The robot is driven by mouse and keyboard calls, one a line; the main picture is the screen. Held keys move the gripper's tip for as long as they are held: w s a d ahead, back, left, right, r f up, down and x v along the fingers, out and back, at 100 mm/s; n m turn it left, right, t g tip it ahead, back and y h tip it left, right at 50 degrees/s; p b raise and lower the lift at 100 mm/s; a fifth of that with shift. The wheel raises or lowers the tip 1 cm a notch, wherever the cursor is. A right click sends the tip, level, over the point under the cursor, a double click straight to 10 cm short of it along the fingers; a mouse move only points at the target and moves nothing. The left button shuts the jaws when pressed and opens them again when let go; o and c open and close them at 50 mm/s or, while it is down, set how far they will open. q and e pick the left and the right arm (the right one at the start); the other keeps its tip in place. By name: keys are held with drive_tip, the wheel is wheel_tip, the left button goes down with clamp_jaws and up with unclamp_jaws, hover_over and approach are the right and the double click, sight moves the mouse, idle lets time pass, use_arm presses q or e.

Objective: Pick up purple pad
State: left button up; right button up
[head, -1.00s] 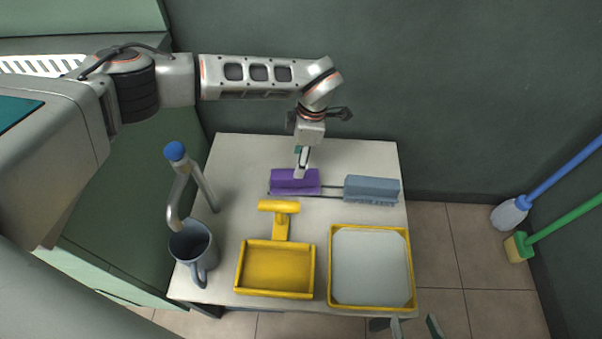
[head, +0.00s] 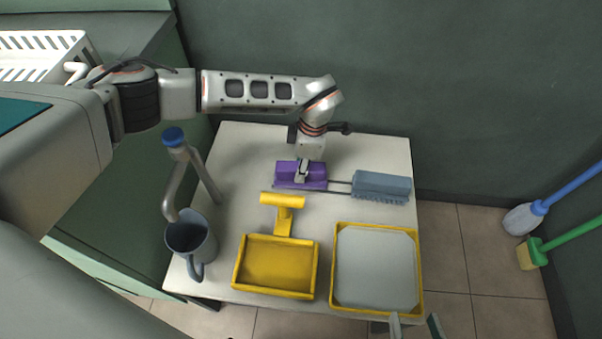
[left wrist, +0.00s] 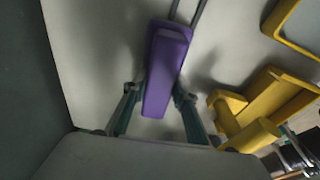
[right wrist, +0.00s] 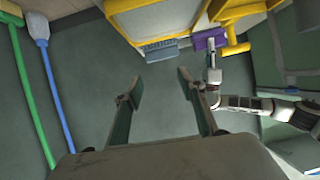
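The purple pad (head: 312,176) lies near the back of the white table, left of a blue-grey brush (head: 381,186). In the left wrist view the purple pad (left wrist: 167,68) runs between the two fingers of my left gripper (left wrist: 158,98), with a finger on each side and gaps showing. My left gripper (head: 302,172) is above the pad in the head view, pointing down and open. My right gripper (right wrist: 158,85) is open and empty; in the head view its fingertips (head: 414,326) show at the table's front edge.
A yellow dustpan (head: 276,266) and a yellow-rimmed tray (head: 376,268) lie at the front of the table (head: 242,150). Blue (head: 570,186) and green (head: 574,235) handled brushes stand right.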

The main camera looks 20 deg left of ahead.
use_arm(q)
drive_tip(key=shift+f, duration=0.1)
drive_tip(key=c, duration=0.3)
use_arm(e)
drive_tip(key=shift+f, duration=0.15)
use_arm(q)
drive_tip(key=shift+c, duration=0.2)
use_arm(e)
drive_tip(key=shift+d, duration=0.1)
use_arm(q)
drive_tip(key=r+p, duration=0.1)
drive_tip(key=r, duration=0.4)
drive_tip(key=r+p, duration=0.1)
drive_tip(key=r, duration=0.2)
drive_tip(key=shift+w+p, duration=0.25)
drive_tip(key=shift+p, duration=0.05)
wheel_tip(320, 180, up, 12)
drive_tip(key=p, duration=0.3)
drive_tip(key=shift+s, duration=0.3)
use_arm(e)
drive_tip(key=s+d+f+n+g+h, duration=0.1)
drive_tip(key=s+d+f, duration=0.1)
drive_tip(key=d, duration=0.3)
drive_tip(key=shift+s+d+f+g+h, duration=0.2)
drive_tip(key=shift+s+f+g+h, duration=0.15)
drive_tip(key=shift+f, duration=0.45)
